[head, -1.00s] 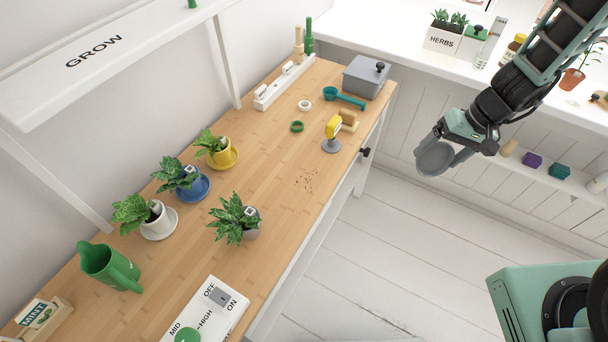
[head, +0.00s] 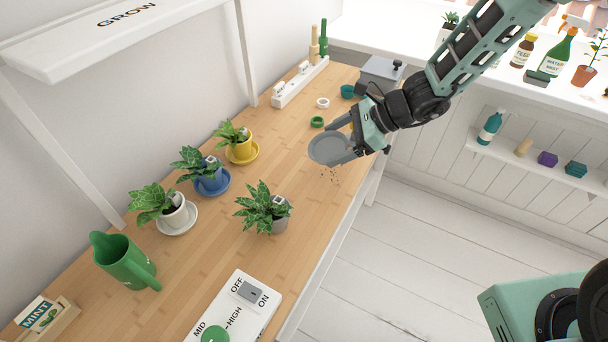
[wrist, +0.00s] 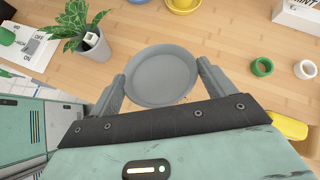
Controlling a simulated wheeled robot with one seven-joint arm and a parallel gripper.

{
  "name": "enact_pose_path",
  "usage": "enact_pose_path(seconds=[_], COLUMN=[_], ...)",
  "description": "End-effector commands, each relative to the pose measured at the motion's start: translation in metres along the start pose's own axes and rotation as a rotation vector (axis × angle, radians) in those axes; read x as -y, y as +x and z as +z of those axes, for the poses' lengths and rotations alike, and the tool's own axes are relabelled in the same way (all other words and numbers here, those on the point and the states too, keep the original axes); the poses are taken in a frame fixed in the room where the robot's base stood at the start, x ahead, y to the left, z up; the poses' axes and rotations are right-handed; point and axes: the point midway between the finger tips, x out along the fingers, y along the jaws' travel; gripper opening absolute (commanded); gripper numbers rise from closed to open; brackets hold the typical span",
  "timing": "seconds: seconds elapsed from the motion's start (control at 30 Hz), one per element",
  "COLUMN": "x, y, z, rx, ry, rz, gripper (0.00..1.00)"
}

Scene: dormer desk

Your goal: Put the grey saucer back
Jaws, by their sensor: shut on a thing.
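The grey saucer (head: 327,149) is held by my gripper (head: 350,142) above the wooden desk. In the wrist view the saucer (wrist: 162,77) sits between the two fingers of my gripper (wrist: 161,88), face toward the camera. A plant in a grey pot (head: 276,219) stands on the desk with no saucer visible under it; the pot (wrist: 92,50) also shows at upper left in the wrist view. Plants on a yellow saucer (head: 242,156), a blue saucer (head: 212,189) and a white saucer (head: 177,220) stand in a row behind it.
Soil crumbs (head: 333,176) lie on the desk (head: 230,245) below my gripper. A green watering can (head: 124,262), a switch panel (head: 236,309), a green ring (head: 317,122) and a grey box (head: 380,75) stand around. Desk right of the grey pot is clear.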

Motion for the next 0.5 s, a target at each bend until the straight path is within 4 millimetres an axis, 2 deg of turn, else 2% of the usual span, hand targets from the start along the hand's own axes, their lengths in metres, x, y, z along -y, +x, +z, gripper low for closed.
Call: enact_pose_path(seconds=[0.3,0.5], x=[0.013,0.022], y=[0.035,0.046], z=[0.016,0.024], rx=[0.177,0.255], ry=[0.251,0.340], rz=[-0.223,-0.334], gripper=[0.59,0.59])
